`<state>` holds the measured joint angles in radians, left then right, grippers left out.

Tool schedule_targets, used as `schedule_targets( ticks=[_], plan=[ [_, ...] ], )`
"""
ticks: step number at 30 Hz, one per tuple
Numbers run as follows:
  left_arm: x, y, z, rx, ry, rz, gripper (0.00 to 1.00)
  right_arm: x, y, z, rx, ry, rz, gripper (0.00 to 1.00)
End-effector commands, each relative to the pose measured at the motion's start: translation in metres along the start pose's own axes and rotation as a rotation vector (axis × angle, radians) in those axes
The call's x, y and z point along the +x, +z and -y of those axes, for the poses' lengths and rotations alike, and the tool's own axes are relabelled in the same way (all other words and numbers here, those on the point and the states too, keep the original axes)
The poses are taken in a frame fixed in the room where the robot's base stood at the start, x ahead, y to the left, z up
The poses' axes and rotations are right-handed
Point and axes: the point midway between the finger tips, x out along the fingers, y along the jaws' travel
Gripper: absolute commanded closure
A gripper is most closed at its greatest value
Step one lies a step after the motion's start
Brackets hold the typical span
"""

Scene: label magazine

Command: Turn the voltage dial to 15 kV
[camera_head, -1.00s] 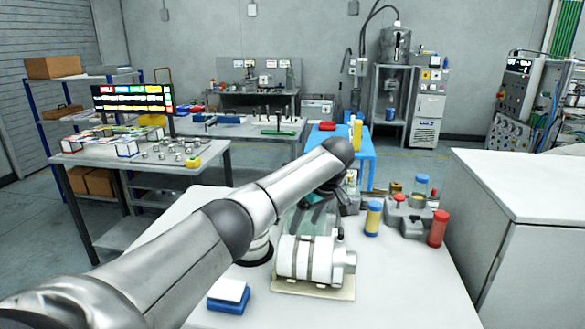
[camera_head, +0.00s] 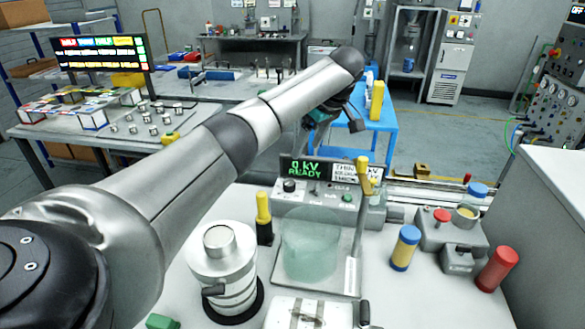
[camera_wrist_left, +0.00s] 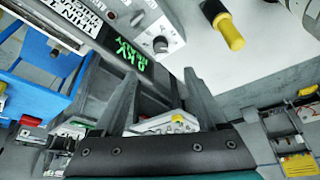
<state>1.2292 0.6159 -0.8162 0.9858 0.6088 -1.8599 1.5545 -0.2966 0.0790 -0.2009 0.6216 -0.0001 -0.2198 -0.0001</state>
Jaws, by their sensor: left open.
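The voltage console (camera_head: 330,208) stands at the back of the white bench, with a lit display (camera_head: 306,169) reading "0 kV READY". A black round knob (camera_head: 290,186), apparently the voltage dial, is on its front face at the left. In the left wrist view the dial (camera_wrist_left: 160,44) lies beyond the fingertips, and the display (camera_wrist_left: 130,56) appears rotated. My left gripper (camera_head: 336,122) is open and empty, above and behind the console, apart from the dial. Its two fingers (camera_wrist_left: 160,78) show in the wrist view. My right gripper is not in view.
A yellow-handled lever (camera_head: 361,178) rises at the console's right front, beside a greenish clear cover (camera_head: 312,245). A yellow-topped black post (camera_head: 264,218) stands left of it. A metal cylinder (camera_head: 222,265) is at front left. Blue-yellow (camera_head: 405,247) and red (camera_head: 497,269) jars stand right.

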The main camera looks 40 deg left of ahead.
Motion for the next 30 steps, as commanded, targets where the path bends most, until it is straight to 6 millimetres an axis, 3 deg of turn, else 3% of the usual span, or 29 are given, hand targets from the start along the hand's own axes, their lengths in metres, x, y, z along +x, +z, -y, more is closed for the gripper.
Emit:
schedule_targets(
  ticks=[5,21,30],
  plan=[
    [0.015,0.0,0.001,-0.001,-0.004,-0.001,0.26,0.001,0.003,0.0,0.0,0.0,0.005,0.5],
    [0.12,0.001,0.001,-0.001,-0.003,0.0,0.26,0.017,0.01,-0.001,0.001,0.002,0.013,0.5],
    [0.148,0.001,0.0,-0.001,-0.001,0.0,0.26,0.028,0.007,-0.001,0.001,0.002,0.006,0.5]
  ],
)
